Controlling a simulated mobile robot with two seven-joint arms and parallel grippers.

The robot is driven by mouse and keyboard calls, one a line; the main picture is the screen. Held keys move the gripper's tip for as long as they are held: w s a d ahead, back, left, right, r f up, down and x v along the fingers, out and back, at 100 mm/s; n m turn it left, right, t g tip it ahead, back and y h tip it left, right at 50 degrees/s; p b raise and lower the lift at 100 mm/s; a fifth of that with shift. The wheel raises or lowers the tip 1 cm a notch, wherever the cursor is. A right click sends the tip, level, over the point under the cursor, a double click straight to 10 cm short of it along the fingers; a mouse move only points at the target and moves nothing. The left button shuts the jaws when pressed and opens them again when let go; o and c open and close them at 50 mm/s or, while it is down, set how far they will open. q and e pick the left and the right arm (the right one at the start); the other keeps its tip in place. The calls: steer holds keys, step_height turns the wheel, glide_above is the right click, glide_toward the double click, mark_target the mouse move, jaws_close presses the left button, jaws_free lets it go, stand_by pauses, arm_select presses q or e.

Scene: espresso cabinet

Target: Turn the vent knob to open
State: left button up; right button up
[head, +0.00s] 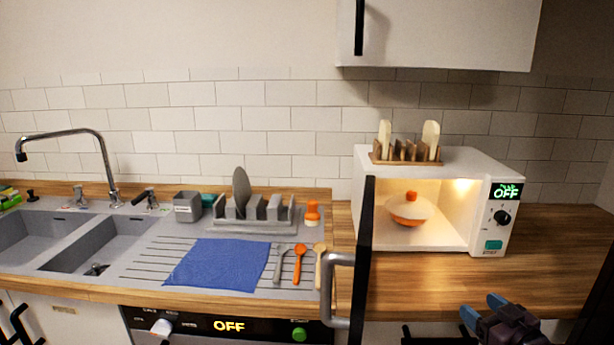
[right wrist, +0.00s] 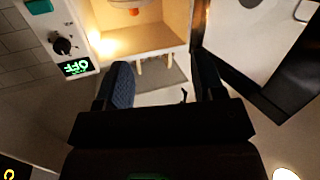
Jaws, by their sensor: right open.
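The white microwave (head: 480,165) stands open on the right of the wooden counter, lit inside. Its right panel has a black knob (head: 502,217) under a green OFF display. The knob also shows at upper left in the right wrist view (right wrist: 62,45), where the microwave appears upside down. A white knob (head: 162,327) sits on the panel below the sink, beside a yellow OFF display. No label tells me which is the vent knob. My right gripper (head: 482,308) is open and empty, in front of and below the microwave. Its two fingers frame empty space in the wrist view (right wrist: 163,78). My left gripper is not in view.
An orange-and-cream dish (head: 408,208) sits inside the microwave; a wooden rack (head: 405,157) stands on top. The dark-edged microwave door (head: 366,240) sticks out on its left. The counter right of the microwave is clear.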

steer(key=s+a+f+m+g+h, duration=0.1)
steer(key=s+a+f, duration=0.3)
steer(key=s+f, duration=0.7)
steer(key=s+a+f+m+g+h, duration=0.2)
steer(key=s+a+f+g+h, duration=0.1)
steer(key=s+f, duration=0.8)
steer(key=s+a, duration=0.1)
steer(key=s, duration=0.3)
steer(key=shift+s+f+g, duration=0.25)
steer(key=shift+f+g, duration=0.1)
steer(key=shift+g, duration=0.05)
